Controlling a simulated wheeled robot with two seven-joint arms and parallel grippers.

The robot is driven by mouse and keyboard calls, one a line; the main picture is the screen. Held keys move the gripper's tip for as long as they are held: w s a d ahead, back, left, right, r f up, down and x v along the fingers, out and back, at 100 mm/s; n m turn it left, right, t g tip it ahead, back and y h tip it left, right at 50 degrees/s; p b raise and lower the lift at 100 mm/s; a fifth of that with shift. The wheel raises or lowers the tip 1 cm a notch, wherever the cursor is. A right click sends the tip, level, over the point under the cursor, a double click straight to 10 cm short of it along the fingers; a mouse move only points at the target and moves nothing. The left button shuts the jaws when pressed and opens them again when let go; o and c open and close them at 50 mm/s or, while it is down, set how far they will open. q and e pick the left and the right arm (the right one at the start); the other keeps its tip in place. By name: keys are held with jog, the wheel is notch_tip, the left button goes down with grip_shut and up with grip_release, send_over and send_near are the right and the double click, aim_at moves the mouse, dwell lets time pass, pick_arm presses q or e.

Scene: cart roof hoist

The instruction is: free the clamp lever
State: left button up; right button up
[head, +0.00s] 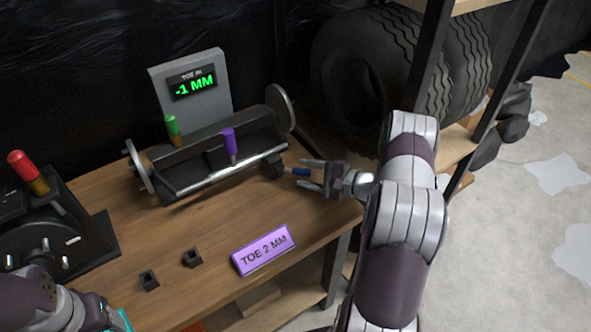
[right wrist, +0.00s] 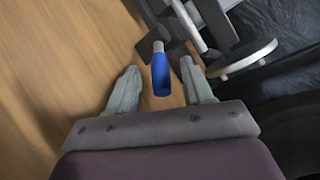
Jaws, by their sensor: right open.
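The clamp lever (head: 301,171) has a blue grip and sticks out from a dark block at the right end of the toe gauge rig (head: 196,166). In the right wrist view the blue grip (right wrist: 161,75) lies between the two fingers, nearer the right one, with a gap on either side. My right gripper (head: 306,174) is open around it; the right wrist view shows its spread fingers (right wrist: 158,72). The gauge display (head: 193,84) reads -1 MM. My left arm shows in the bottom left corner of the head view, its fingers out of sight.
The rig also carries a green handle (head: 172,127) and a purple handle (head: 229,142). A purple sign (head: 263,249) reads TOE 2 MM. Two small black blocks stand on the wooden bench (head: 210,222). A red-handled device (head: 48,225) is at left. Tyres (head: 372,62) stand behind my right arm.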

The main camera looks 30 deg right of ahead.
jog(key=v, duration=0.8)
jog(key=shift+s+d, duration=0.15)
jog(key=shift+s, duration=0.05)
